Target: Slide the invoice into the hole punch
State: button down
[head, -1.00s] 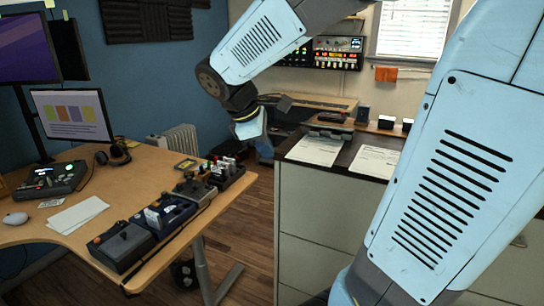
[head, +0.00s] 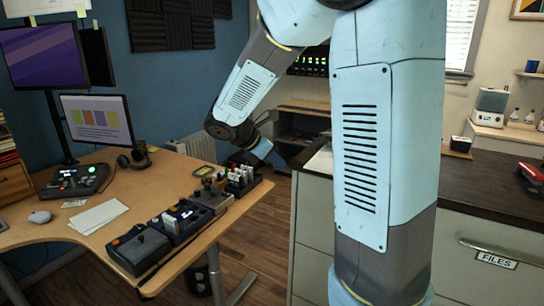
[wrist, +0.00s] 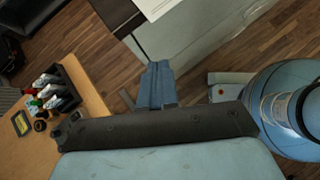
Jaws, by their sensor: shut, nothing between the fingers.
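White printed sheets lie on the dark top of the filing cabinet; in the head view one sheet's edge (head: 320,160) shows beside my arm, and the wrist view shows part of a white sheet (wrist: 158,7) there. I cannot tell which sheet is the invoice. The hole punch is not clearly identifiable; the spot on the cabinet behind the sheets is hidden by my arm. My gripper (wrist: 157,85) is shut and empty, in the air over the floor gap between desk and cabinet, apart from the sheets. In the head view its fingers are hidden.
The desk (head: 150,200) at left holds several control boxes, blank paper (head: 98,217) and a mouse. The filing cabinet (head: 480,225) stands at right, with a red and black device (head: 531,177) on its top. Wooden floor lies open between them.

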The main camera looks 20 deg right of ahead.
jog(key=shift+w+d+f, duration=0.2)
jog(key=shift+d+f, duration=0.35)
jog(key=shift+d, duration=0.65)
jog(key=shift+w+d+f, duration=0.2)
jog(key=shift+d+f, duration=0.35)
jog(key=shift+d, duration=0.7)
jog(key=shift+w+d+f, duration=0.2)
jog(key=shift+d+f, duration=0.35)
jog(key=shift+d, duration=0.65)
jog(key=shift+w+d, duration=0.1)
jog(key=shift+d, duration=0.75)
jog(key=shift+a, duration=0.1)
